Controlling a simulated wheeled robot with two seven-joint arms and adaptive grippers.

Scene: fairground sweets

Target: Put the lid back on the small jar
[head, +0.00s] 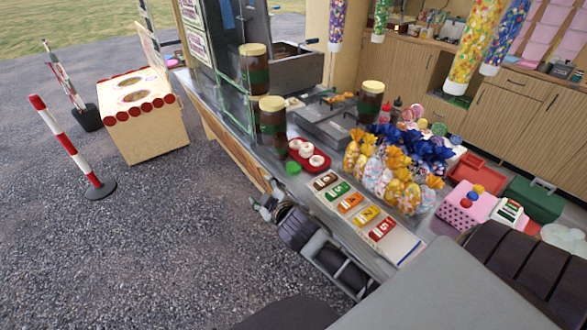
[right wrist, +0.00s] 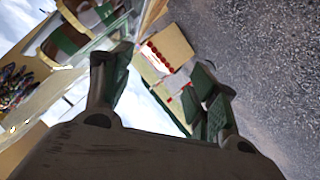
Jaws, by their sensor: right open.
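A green round lid-like disc (head: 292,168) lies on the counter close to its front edge. My right gripper (head: 266,198) is open and empty, outside the counter's front edge, nearer than the disc. Its spread fingers show in the right wrist view (right wrist: 163,64). My left gripper is out of view.
Price cards (head: 351,203) lie along the counter's front edge. Bagged sweets (head: 385,170) crowd the counter behind them. Sweet-filled tubes (head: 475,45) hang above. A game box (head: 142,115) and a striped barrier post (head: 70,145) stand on open gravel at left.

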